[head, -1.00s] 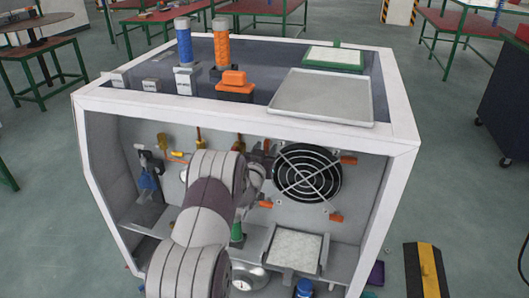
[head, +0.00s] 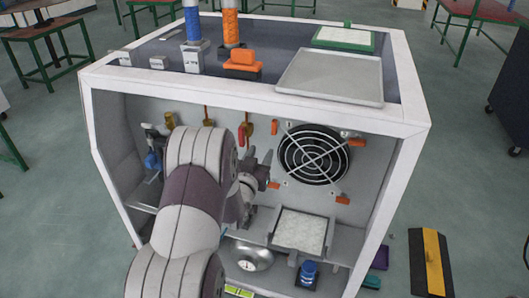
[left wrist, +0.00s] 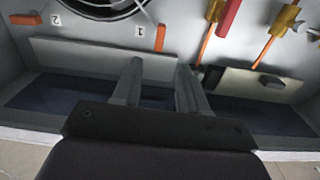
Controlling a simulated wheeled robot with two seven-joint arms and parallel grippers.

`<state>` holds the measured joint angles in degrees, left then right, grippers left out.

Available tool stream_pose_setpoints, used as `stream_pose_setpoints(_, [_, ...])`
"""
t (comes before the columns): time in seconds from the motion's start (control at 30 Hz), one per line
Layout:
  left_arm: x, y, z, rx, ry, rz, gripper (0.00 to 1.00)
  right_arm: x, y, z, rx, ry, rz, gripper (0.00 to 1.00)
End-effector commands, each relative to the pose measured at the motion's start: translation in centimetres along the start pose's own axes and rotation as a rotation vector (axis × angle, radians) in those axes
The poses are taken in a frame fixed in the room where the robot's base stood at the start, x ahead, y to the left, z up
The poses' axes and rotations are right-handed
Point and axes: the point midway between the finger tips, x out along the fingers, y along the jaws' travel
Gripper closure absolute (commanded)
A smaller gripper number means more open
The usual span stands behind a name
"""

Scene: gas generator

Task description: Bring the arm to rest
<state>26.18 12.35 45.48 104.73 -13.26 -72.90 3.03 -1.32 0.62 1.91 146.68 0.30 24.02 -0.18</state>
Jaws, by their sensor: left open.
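My left arm reaches into the open front of the white generator housing (head: 265,98). My left gripper (head: 262,170) is partly hidden behind my own arm links in the head view, left of the round black fan (head: 315,153). In the left wrist view the two grey fingers (left wrist: 159,66) stand apart with nothing between them. They point towards the back panel, with the fan and orange clips beyond. My right gripper is not in view.
A grey tray (head: 332,76) and an orange block (head: 243,60) lie on top. A yellow-black block (head: 431,262) is on the floor at right.

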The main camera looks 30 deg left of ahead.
Motion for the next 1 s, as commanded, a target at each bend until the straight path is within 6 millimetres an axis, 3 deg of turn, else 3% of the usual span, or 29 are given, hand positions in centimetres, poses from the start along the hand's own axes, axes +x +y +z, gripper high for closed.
stream_pose_setpoints(0.23, [0.0,0.0,0.3,0.002,-0.013,-0.001,0.57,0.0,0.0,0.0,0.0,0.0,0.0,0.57])
stream_pose_setpoints(0.33, [-0.5,-0.3,3.5,0.002,-0.164,-0.016,0.57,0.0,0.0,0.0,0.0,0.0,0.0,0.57])
stream_pose_setpoints(0.43, [-4.2,-0.6,9.1,-0.01,-0.526,-0.057,0.57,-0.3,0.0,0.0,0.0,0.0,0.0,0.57])
stream_pose_setpoints(0.5, [-8.8,1.1,9.8,-0.012,-0.825,-0.052,0.57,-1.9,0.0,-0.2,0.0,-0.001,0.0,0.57])
stream_pose_setpoints(0.57, [-13.8,3.3,8.7,-0.004,-1.069,-0.025,0.57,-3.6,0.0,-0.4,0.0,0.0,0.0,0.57])
stream_pose_setpoints(0.6, [-17.3,4.9,7.2,0.008,-1.212,0.0,0.57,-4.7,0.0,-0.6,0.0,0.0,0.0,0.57])
stream_pose_setpoints(0.73, [-25.6,8.7,1.7,0.07,-1.488,0.092,0.57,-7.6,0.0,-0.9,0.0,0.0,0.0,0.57])
stream_pose_setpoints(0.8, [-27.6,10.3,-1.3,0.111,-1.514,0.145,0.57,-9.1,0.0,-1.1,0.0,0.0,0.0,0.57])
stream_pose_setpoints(0.83, [-27.6,10.9,-2.3,0.127,-1.494,0.166,0.57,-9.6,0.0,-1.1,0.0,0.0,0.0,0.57])
stream_pose_setpoints(1.0, [-27.2,12.7,-3.9,0.174,-1.443,0.225,0.57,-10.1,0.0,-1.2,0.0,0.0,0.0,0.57])
